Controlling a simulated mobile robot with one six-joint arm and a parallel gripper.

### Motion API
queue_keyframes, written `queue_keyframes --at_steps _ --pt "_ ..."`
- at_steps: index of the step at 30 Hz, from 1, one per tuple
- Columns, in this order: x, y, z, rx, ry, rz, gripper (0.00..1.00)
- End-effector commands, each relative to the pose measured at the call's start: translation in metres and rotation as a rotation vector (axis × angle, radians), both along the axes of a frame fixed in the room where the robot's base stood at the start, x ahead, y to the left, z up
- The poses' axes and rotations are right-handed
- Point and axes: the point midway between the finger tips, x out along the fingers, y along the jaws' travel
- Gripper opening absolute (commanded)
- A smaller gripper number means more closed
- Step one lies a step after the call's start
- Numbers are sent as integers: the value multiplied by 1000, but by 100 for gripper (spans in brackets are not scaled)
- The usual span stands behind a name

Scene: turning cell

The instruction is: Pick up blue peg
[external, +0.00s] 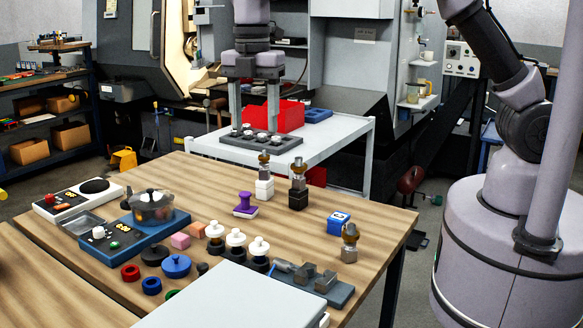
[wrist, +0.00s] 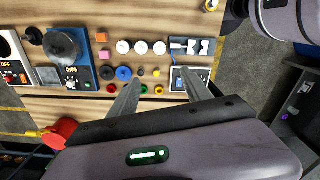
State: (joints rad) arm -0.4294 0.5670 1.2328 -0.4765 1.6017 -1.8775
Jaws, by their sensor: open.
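I cannot tell for sure which blue thing is the peg. A round blue piece with a knob on top (external: 176,264) stands near the table's front; it also shows in the wrist view (wrist: 124,73). A blue ring-like piece (external: 151,286) lies just in front of it. A blue block with a white top (external: 338,223) sits farther right. My gripper (external: 254,128) points down with its two fingers apart and nothing between them. It appears above the far side of the table, away from these pieces. In the wrist view its fingers (wrist: 160,80) spread over the table.
Black-and-white pieces (external: 236,242), a purple piece (external: 245,204) and a red ring (external: 130,272) stand on the wooden table. A pot (external: 152,208) sits at the left. A grey fixture (external: 315,279) and white box (external: 235,300) are at the front right. The table's middle is fairly clear.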

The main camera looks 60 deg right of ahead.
Motion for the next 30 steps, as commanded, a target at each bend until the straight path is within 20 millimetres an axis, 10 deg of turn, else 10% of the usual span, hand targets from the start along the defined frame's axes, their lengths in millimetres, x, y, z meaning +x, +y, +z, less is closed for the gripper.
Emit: queue_keyframes --at_steps 13,28,29,30 --pt "-2 -4 -10 22 6 -176 58" --pt "-23 -54 -109 179 490 -3043 58" --pt "-24 -57 -113 -158 -508 3004 58" --pt "-25 -61 -117 -128 -509 2831 58"
